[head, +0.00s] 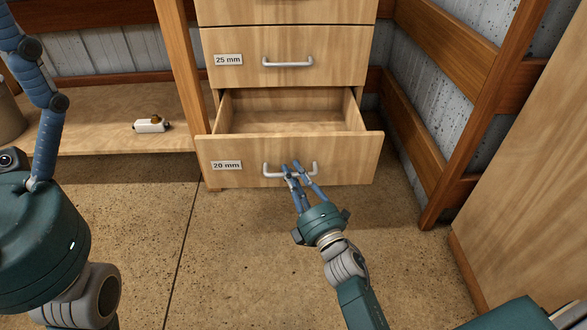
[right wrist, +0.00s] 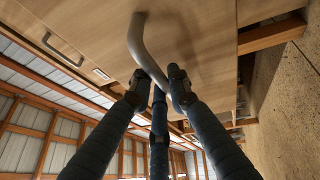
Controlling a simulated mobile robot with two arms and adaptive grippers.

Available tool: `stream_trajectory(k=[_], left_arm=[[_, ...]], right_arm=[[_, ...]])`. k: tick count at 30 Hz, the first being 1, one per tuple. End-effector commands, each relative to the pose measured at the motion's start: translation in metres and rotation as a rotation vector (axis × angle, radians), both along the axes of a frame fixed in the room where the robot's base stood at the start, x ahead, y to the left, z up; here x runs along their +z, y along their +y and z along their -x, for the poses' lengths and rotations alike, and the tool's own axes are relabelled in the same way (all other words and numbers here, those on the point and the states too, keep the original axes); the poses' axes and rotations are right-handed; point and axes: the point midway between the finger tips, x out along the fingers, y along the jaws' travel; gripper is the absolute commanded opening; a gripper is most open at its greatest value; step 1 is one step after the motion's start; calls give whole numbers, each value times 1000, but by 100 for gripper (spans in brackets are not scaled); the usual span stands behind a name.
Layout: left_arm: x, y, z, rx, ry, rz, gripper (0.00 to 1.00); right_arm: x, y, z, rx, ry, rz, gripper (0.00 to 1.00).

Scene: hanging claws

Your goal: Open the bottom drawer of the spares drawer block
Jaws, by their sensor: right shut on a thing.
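The spares drawer block (head: 285,12) is light wood, with white labels and metal bar handles. Its bottom drawer (head: 345,158), labelled 20 mm, stands pulled out and its empty inside shows. My right gripper (head: 292,172) is shut on the bottom drawer's handle (head: 313,167). In the right wrist view the blue fingers close around one end of the handle (right wrist: 138,38). My left gripper (head: 32,120) is at the left edge, away from the block; its fingers are partly out of frame, so its opening is unclear.
The 25 mm drawer (head: 335,58) above is shut. A low wooden shelf (head: 95,132) at the left holds a small white object (head: 151,125). A wooden panel (head: 530,170) stands at the right. The concrete floor (head: 235,260) before the drawer is clear, apart from my right arm above it.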

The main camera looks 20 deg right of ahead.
Motion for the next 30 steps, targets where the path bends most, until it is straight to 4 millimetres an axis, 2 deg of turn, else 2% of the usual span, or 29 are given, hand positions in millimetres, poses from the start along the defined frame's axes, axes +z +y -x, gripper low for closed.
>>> stream_trajectory(k=[9,10,12,13,23,26,30], left_arm=[[-2,-1,-2,1,8,-2,100],[-2,-1,-2,1,8,-2,100],[-2,-1,-2,1,7,-2,100],[-1,-1,-2,1,5,-3,100],[2,1,0,0,-5,6,100],[1,1,0,0,-3,5,100],[1,0,0,0,-2,4,100]], right_arm=[[-1,-1,0,-3,3,2,0],[-1,-1,0,-3,3,2,19],[-1,-1,0,-3,3,2,33],[-1,-1,0,-3,3,2,36],[-1,-1,3,-1,1,0,36],[-4,-2,12,-2,4,0,36],[-9,-5,38,-2,5,0,36]])
